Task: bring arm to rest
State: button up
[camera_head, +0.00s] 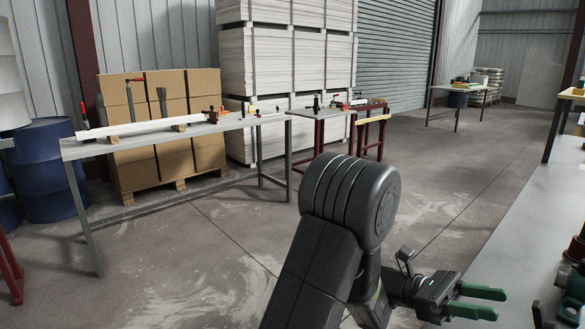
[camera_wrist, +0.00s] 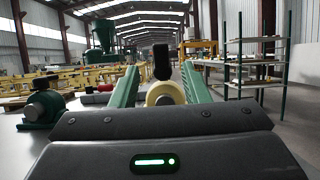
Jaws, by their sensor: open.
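My gripper (camera_head: 482,302) shows at the lower right of the head view, at the end of my dark arm. Its two green fingers are apart and point to the right, toward the grey bench at the right edge. In the wrist view my gripper (camera_wrist: 153,82) has its green fingers spread wide, with no object held against them. A cream roll (camera_wrist: 165,93) shows between the fingers, beyond them. A dark upright thing (camera_wrist: 162,62) stands behind it; I cannot tell what it is.
A grey bench (camera_head: 520,255) runs along the right. A long table (camera_head: 215,126) with clamps stands at the left, before stacked cartons (camera_head: 140,165) and white boards (camera_head: 290,75). A green machine (camera_wrist: 42,105) sits left in the wrist view, a shelf rack (camera_wrist: 250,85) right. The middle floor is open.

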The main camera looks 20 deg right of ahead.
jog(key=shift+s+d+r+p, duration=0.3)
jog(key=shift+s+r+p, duration=0.3)
jog(key=shift+p, duration=2.75)
jog(key=shift+s+f+p, duration=0.15)
jog(key=shift+s+p, duration=0.15)
jog(key=shift+p, duration=0.9)
